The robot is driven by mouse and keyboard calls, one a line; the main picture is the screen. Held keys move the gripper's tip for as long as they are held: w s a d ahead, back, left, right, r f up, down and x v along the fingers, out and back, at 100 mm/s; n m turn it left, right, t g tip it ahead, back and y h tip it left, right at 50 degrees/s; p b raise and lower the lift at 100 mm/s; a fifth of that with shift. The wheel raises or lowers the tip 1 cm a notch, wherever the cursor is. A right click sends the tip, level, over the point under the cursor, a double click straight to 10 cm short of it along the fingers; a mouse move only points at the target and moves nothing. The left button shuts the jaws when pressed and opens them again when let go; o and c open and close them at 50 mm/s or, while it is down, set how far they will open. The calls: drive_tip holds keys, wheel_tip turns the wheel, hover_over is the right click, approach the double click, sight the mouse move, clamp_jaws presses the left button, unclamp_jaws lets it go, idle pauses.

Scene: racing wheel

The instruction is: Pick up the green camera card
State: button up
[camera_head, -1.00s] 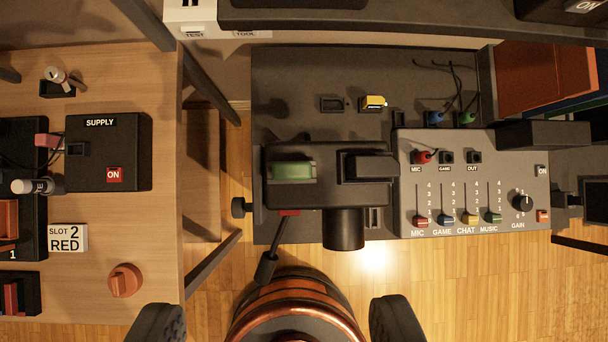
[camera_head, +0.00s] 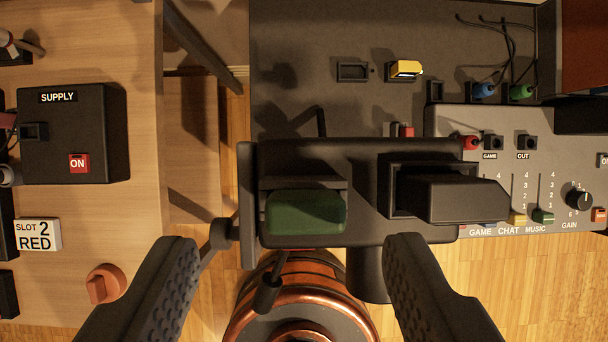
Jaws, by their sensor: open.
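The green camera card (camera_head: 306,212) sits in a slot on the near left part of the black camera body (camera_head: 365,160). Its rounded green face shows, and its lower part inside the body is hidden. My gripper (camera_head: 292,243) is open and empty. Its two dark padded fingers show at the bottom of the view, one to the left of the card and one to the right. The card lies between them and slightly beyond the tips in the picture, with no contact visible.
A grey mixer (camera_head: 550,165) with faders and plugs is right of the camera. A yellow card (camera_head: 406,69) stands in a slot on the dark desk (camera_head: 290,60) behind. The wooden table (camera_head: 140,220) at left holds a black SUPPLY box (camera_head: 95,130) and an orange knob (camera_head: 104,284).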

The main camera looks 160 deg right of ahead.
sight(306, 219)
drive_tip(key=x, duration=0.5)
drive_tip(key=shift+s+d+f, duration=0.1)
drive_tip(key=shift+d, duration=0.2)
drive_tip(key=c, duration=1)
